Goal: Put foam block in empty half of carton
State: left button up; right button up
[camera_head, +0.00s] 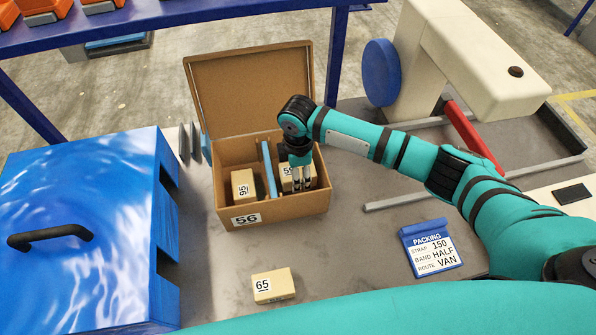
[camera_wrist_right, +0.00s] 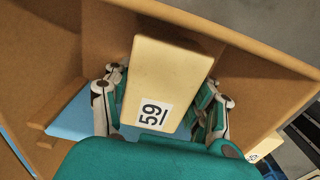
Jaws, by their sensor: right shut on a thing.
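The open brown carton (camera_head: 240,208), marked 56, stands on the table with its lid raised at the back. A blue divider (camera_head: 268,170) splits it. A cream foam block marked 95 (camera_head: 243,185) stands in the left half. My right gripper (camera_head: 297,184) reaches down into the right half, shut on a cream block marked 59 (camera_head: 286,179). In the right wrist view this block (camera_wrist_right: 172,75) sits between both fingers, inside the carton walls. I cannot tell whether it touches the carton floor. My left gripper is out of view.
Another cream block marked 65 (camera_head: 273,286) lies on the table in front of the carton. A blue packing card (camera_head: 430,248) reads strap 150, band half, route van. A large blue case (camera_head: 85,220) stands left; a beige machine (camera_head: 470,60) stands back right.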

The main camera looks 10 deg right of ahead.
jog(key=shift+f+b, duration=0.5)
jog(key=shift+f, duration=0.55)
jog(key=o, duration=1)
notch_tip(320, 180, up, 8)
jog(key=p, duration=0.8)
jog(key=shift+r, duration=2.45)
